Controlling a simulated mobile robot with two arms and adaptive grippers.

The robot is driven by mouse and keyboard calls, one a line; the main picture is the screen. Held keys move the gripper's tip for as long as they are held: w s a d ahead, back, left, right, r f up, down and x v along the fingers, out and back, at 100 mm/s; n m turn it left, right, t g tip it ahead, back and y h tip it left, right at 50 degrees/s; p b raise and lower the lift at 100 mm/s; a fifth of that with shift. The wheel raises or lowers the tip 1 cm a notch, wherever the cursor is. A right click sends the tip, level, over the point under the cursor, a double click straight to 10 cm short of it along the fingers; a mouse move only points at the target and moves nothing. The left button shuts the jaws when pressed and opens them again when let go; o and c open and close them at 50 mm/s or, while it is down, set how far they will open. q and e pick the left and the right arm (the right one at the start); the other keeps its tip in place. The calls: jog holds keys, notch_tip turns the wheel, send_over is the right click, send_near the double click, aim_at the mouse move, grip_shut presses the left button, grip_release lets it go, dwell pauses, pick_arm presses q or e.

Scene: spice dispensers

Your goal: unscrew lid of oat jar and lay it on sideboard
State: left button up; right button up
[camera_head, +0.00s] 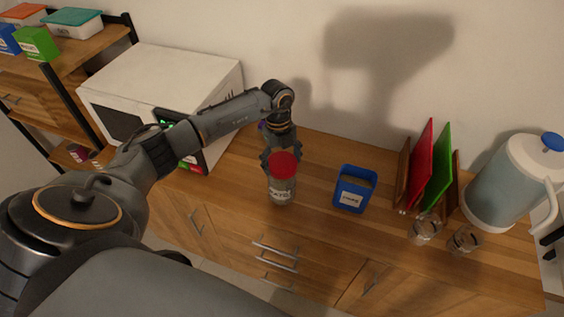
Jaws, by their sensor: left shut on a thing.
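The oat jar (282,190) is a clear jar with a label, near the front edge of the wooden sideboard (320,182). Its red lid (284,165) is on top. I cannot tell whether the jar's base touches the sideboard. My right gripper is not in view.
A blue container (354,188) stands right of the jar. Further right are red and green boards (424,165) in a rack, two glasses (425,229) and a large jug (510,180). A white microwave (165,85) stands left. Bare wood lies between jar and blue container.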

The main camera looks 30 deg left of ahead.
aim_at(283, 164)
pick_arm(q)
jog(key=shift+r+p, duration=0.3)
jog(key=shift+r, duration=0.2)
jog(key=shift+r+p, duration=1.5)
jog(key=shift+r, duration=0.4)
jog(key=shift+f, duration=0.1)
